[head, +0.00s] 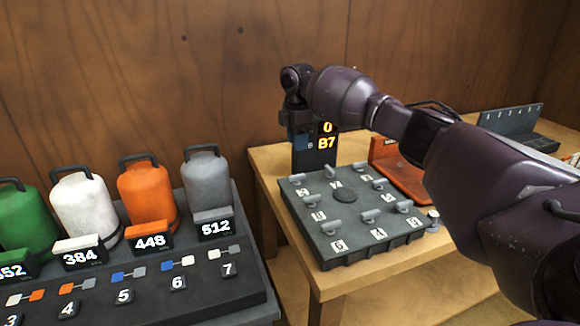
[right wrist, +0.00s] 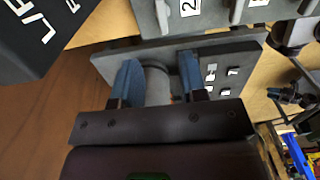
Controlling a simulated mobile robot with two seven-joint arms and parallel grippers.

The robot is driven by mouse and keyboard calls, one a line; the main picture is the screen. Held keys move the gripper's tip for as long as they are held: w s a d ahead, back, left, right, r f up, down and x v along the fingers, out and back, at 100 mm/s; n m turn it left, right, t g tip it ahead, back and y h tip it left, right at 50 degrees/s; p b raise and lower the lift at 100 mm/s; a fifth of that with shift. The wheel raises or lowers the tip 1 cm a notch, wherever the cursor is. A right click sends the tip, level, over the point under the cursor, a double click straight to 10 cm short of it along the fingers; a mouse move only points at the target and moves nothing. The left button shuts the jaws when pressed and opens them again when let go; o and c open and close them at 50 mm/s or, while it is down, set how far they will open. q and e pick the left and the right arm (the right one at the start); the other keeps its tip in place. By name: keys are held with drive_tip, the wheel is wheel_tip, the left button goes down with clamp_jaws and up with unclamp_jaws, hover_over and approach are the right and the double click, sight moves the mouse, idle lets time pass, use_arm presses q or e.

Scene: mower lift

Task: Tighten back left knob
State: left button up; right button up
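A dark grey slab (head: 372,240) lies on the wooden table, with several grey handles and white number labels on top. My right gripper (head: 300,145) points down at the slab's back left corner, partly beside a display. In the right wrist view, the blue fingers of my right gripper (right wrist: 158,85) stand apart on either side of a grey round knob (right wrist: 157,78). The knob seems close to the left finger, with a narrow gap at the right one. The knob is not clearly visible in the head view. A silver knob (head: 433,214) shows at the slab's right corner. My left gripper is out of view.
A black display (head: 316,155) with orange characters "0" and "87" stands behind the slab. An orange tray (head: 405,175) lies behind it, under my right arm. At left, a dark stand (head: 150,290) carries numbered canisters. The wooden wall is close behind.

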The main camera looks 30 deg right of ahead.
sight(297, 175)
wheel_tip(297, 175, down, 11)
drive_tip(key=shift+s+r+b, duration=0.1)
drive_tip(key=shift+b, duration=0.5)
clamp_jaws()
